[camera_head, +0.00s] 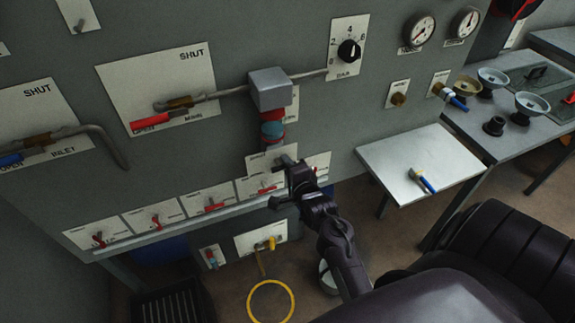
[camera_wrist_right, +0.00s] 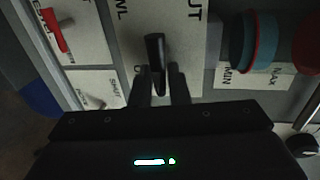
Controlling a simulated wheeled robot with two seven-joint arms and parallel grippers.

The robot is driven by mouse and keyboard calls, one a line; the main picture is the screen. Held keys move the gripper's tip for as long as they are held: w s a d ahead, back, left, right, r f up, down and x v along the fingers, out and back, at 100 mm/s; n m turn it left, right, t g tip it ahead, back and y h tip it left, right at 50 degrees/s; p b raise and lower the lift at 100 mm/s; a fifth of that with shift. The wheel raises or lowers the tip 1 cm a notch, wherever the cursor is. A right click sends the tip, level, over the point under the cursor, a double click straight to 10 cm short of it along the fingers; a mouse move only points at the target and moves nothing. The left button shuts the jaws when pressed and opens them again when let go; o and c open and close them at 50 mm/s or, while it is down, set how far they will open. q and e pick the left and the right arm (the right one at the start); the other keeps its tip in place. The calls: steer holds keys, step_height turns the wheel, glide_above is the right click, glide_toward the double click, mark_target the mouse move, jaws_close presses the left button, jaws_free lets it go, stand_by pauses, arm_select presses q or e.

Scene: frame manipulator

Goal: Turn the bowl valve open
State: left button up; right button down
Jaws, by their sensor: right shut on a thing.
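The bowl valve's plate (camera_wrist_right: 193,50) fills the upper middle of the right wrist view, with the letters "WL" and "UT" legible. Its dark handle (camera_wrist_right: 154,52) stands out from the plate, between the two fingers of my right gripper (camera_wrist_right: 162,88), which is shut on it. In the head view my right gripper (camera_head: 284,180) is at the panel's lower right, below the blue and red round parts. It hides the handle and part of the plate (camera_head: 258,163) there. My left gripper is in neither view.
A row of plates with small red handles (camera_head: 157,219) runs left of the gripper. A grey block (camera_head: 269,89) juts out above. A yellow ring (camera_head: 271,284) shows below.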

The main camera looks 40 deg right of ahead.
steer(key=c, duration=1.7)
jaws_free()
steer(key=shift+c, duration=0.2)
